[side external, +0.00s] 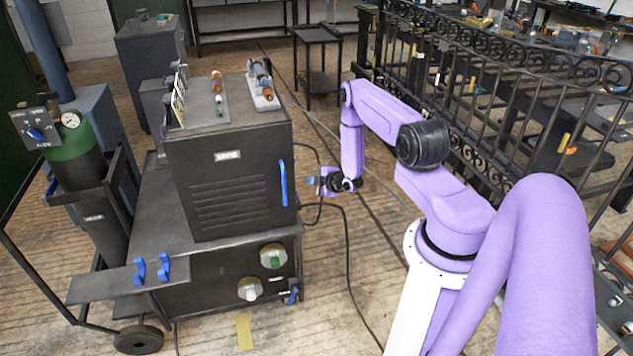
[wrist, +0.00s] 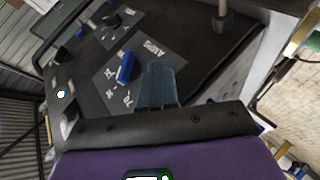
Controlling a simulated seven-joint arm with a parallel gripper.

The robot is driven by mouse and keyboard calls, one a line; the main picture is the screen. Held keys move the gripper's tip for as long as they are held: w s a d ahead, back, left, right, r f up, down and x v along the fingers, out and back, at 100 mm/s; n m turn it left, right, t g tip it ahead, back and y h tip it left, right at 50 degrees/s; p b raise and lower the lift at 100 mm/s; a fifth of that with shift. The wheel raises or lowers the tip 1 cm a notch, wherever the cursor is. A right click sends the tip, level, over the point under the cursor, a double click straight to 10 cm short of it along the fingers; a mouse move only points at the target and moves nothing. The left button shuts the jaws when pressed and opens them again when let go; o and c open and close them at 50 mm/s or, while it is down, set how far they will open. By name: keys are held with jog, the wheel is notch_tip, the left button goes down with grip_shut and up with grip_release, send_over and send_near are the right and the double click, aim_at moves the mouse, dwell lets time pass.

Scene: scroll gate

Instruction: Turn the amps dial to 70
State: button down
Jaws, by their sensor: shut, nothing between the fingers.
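The amps dial (wrist: 126,67) is a blue bar knob on a grey plate in the wrist view. The word AMPS is printed at the plate's right and number marks lie along its lower edge, with what looks like 70 below the knob. The knob's exact setting is too small to read. My gripper (wrist: 158,72) is shut and empty, its fingertips just right of the knob in the picture; I cannot tell whether they touch it. In the side external view my gripper (side external: 325,182) is beside the cabinet's right side. The dial is hidden there.
The dark welder cabinet (side external: 230,180) stands on a cart with a gas cylinder (side external: 75,150). A blue handle (side external: 283,183) is on its near face. A wrought-iron railing (side external: 480,110) stands behind my arm.

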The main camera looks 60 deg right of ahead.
jog(key=shift+v, duration=0.9)
jog(key=c, duration=1.5)
grip_release()
jog(key=shift+s+r, duration=0.1)
jog(key=o, duration=0.4)
jog(key=shift+r, duration=0.25)
notch_tip(320, 180, up, 14)
jog(key=d+n+g+y, duration=0.2)
jog(key=d+g, duration=0.1)
jog(key=g, duration=0.1)
jog(key=x, duration=1.6)
jog(key=shift+w+a+f, duration=0.15)
jog(key=shift+w+a, duration=0.05)
jog(key=shift+w, duration=0.25)
grip_shut()
